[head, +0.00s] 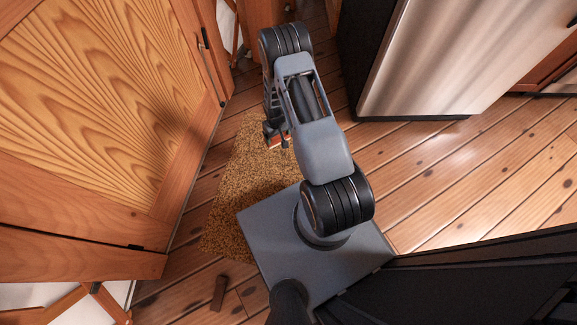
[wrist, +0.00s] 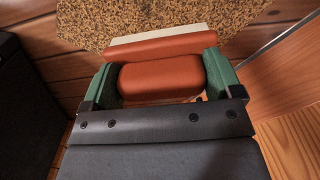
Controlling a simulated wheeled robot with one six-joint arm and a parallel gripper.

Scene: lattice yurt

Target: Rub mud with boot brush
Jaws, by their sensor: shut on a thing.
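The boot brush has a reddish-orange block (wrist: 162,78) and a pale strip, probably bristles, along its far side. In the wrist view it sits between the green fingertips of my gripper (wrist: 163,76), which is shut on it. In the head view only a small orange part of the brush (head: 277,142) shows beside my gripper (head: 276,132), mostly hidden by my arm. The brush appears over or on the speckled golden-brown mat (head: 232,185). I cannot tell whether it touches the mat. I cannot make out any mud.
A wooden cabinet or door panel (head: 90,100) stands close on the left. A steel-fronted appliance (head: 450,60) stands at the upper right. A small dark brown block (head: 218,293) lies on the plank floor (head: 455,175). Open floor lies to the right.

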